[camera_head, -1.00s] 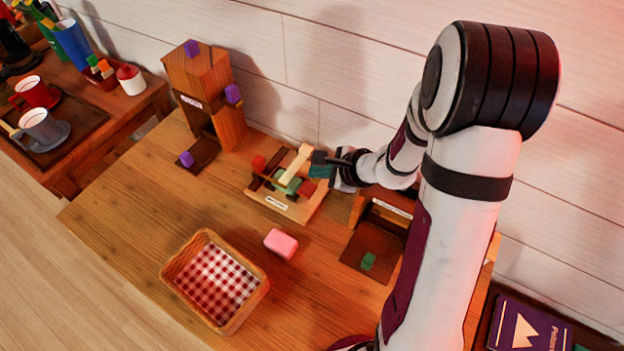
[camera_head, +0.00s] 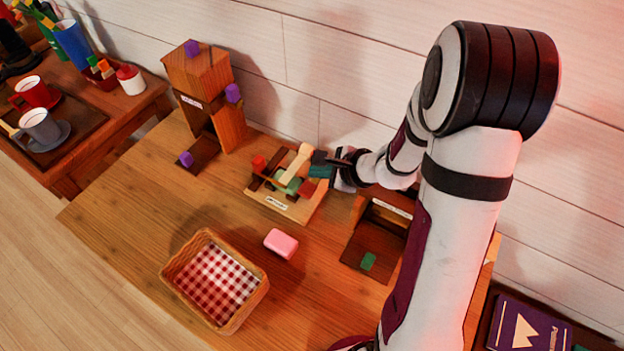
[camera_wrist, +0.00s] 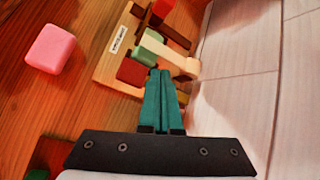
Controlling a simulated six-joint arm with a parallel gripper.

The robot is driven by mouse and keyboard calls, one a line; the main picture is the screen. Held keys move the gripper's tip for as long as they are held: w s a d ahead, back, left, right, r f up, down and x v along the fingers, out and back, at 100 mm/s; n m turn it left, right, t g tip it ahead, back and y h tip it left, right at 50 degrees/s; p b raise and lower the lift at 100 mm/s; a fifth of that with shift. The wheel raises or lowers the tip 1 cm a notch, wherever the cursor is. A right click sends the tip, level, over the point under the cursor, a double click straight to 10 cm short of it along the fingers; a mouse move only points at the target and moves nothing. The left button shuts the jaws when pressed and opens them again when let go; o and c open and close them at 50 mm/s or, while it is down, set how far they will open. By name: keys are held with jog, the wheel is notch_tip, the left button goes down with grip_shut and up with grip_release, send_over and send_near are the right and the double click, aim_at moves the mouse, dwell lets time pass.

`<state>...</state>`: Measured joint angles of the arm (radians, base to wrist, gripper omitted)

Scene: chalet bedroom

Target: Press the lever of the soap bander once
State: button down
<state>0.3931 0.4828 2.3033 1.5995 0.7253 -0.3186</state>
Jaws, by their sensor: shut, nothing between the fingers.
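The soap bander (camera_head: 272,201) is a pale wooden base with a white label, a cream lever (camera_head: 296,167), a green piece and red pieces. It stands on the table near the wall. In the wrist view the bander (camera_wrist: 110,68) is ahead of the fingers, and its lever (camera_wrist: 168,53) has a rounded end at the right. My gripper (camera_head: 314,164) has teal fingers, shut and empty, at the right side of the bander close to the lever. In the wrist view the closed fingertips (camera_wrist: 160,72) overlap the bander's near end; contact with the lever cannot be told.
A pink soap (camera_head: 281,244) lies in front of the bander. A basket with checked cloth (camera_head: 175,262) is front left. A wooden dispenser (camera_head: 197,75) with purple pieces stands back left. Another wooden holder (camera_head: 362,245) with a green block stands right. Front table left of the basket is clear.

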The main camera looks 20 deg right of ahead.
aim_at(315, 183)
jog(key=shift+f, duration=0.4)
jog(key=shift+s+a+f, duration=0.1)
jog(key=shift+f, duration=0.65)
jog(key=shift+s+a+f, duration=0.1)
jog(key=shift+f, duration=0.6)
dwell(1.4)
jog(key=shift+w+d+r, duration=0.1)
jog(key=shift+r, duration=0.85)
jog(key=shift+w+d+r, duration=0.1)
jog(key=shift+r, duration=0.8)
jog(key=shift+r, duration=0.1)
jog(key=shift+w+d+r, duration=0.1)
jog(key=shift+r, duration=1.1)
jog(key=shift+w+d+r, duration=0.1)
jog(key=shift+r, duration=1.1)
